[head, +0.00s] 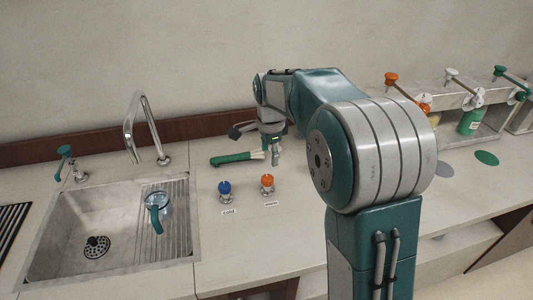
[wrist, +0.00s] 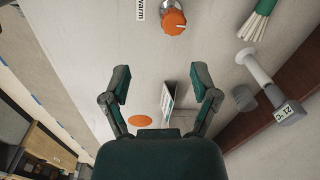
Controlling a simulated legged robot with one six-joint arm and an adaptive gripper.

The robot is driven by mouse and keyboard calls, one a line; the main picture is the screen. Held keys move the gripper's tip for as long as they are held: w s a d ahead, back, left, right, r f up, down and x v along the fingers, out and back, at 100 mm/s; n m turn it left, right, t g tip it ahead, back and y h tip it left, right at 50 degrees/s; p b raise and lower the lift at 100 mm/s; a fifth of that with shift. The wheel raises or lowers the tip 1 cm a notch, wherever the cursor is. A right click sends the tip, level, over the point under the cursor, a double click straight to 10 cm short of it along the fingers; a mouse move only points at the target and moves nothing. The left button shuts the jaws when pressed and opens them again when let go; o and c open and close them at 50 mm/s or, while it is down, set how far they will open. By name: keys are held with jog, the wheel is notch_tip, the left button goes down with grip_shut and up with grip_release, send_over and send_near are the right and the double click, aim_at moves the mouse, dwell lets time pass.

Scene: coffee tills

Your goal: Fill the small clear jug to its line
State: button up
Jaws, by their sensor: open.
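The small clear jug (head: 164,199) with a teal handle sits on the ribbed right part of the sink; its line is too small to make out. A curved metal tap (head: 131,127) stands behind the sink, with no stream visible from it. A blue knob (head: 224,187) and an orange knob (head: 267,180) stand on the counter right of the sink. The orange knob, labelled "warm", also shows at the top of the wrist view (wrist: 174,22). My gripper (wrist: 162,80) is open and empty above the counter; in the head view it is behind the orange knob (head: 275,156).
A green-handled brush (head: 230,159) lies behind the knobs. A grey display (wrist: 288,112) reading 21°C, a small card (wrist: 168,97) and an orange disc (wrist: 140,121) are near my gripper. A green lever (head: 65,152) stands left of the tap. Levered machines (head: 450,95) stand far right.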

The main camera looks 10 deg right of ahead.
aim_at(267, 177)
jog(key=shift+m+g, duration=0.3)
jog(key=shift+m, duration=0.6)
jog(key=w+f, duration=0.3)
jog(key=shift+f, duration=0.1)
notch_tip(267, 177, down, 9)
jog(key=shift+s+r, duration=0.15)
jog(key=c, duration=0.6)
